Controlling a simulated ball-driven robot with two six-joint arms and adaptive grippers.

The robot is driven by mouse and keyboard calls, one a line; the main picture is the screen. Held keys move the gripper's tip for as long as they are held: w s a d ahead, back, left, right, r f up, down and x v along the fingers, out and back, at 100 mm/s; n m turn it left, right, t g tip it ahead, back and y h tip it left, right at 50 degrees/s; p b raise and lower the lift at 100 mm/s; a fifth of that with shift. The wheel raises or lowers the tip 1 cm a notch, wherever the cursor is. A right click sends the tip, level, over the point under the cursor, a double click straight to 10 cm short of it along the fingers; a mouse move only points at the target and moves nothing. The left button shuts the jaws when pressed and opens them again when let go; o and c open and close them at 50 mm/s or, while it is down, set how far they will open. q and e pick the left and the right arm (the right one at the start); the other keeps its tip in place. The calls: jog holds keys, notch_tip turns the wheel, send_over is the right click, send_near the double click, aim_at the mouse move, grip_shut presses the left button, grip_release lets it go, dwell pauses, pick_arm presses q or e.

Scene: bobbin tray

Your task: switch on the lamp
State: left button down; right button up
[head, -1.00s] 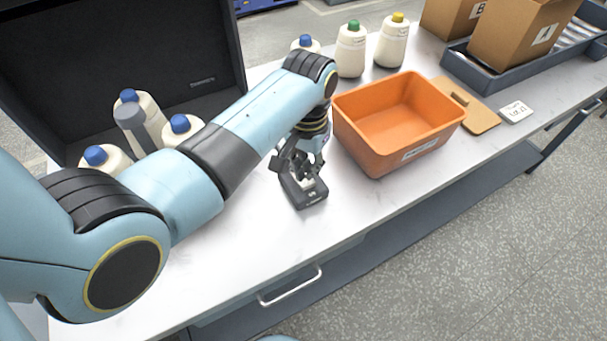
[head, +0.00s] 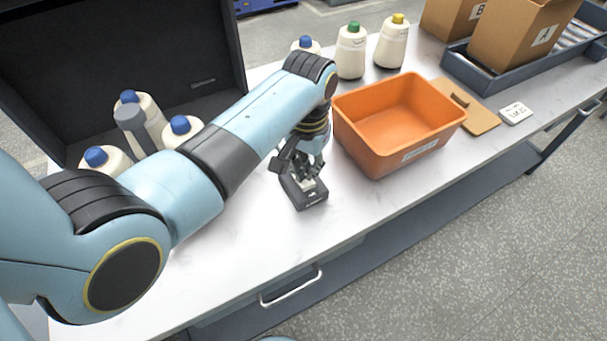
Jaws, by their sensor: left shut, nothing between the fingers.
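A small dark box (head: 312,202) with a light top, which looks like a switch box, sits on the white bench in front of the orange bin. My left gripper (head: 309,183) points down over this box, shut and empty. Its fingertips are at or just above the top of the box; I cannot tell if they touch. The fingers hide much of the box's top, so any switch position there is hidden. I cannot make out a lit lamp. My right gripper is not in view.
An orange bin (head: 358,135) stands close right of my left gripper. Cone-shaped bobbins, such as the green-topped one (head: 351,55), stand behind it and by the black open case (head: 190,55). The bench front (head: 255,240) is clear.

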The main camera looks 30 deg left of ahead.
aim_at(307, 182)
pick_arm(q)
jog(key=shift+f+b, duration=0.7)
jog(key=shift+f, duration=0.55)
dwell(0.7)
jog(key=shift+r, duration=0.15)
notch_tip(307, 182, up, 3)
jog(key=p, duration=0.3)
jog(key=shift+f, duration=0.2)
jog(key=shift+r, duration=2.1)
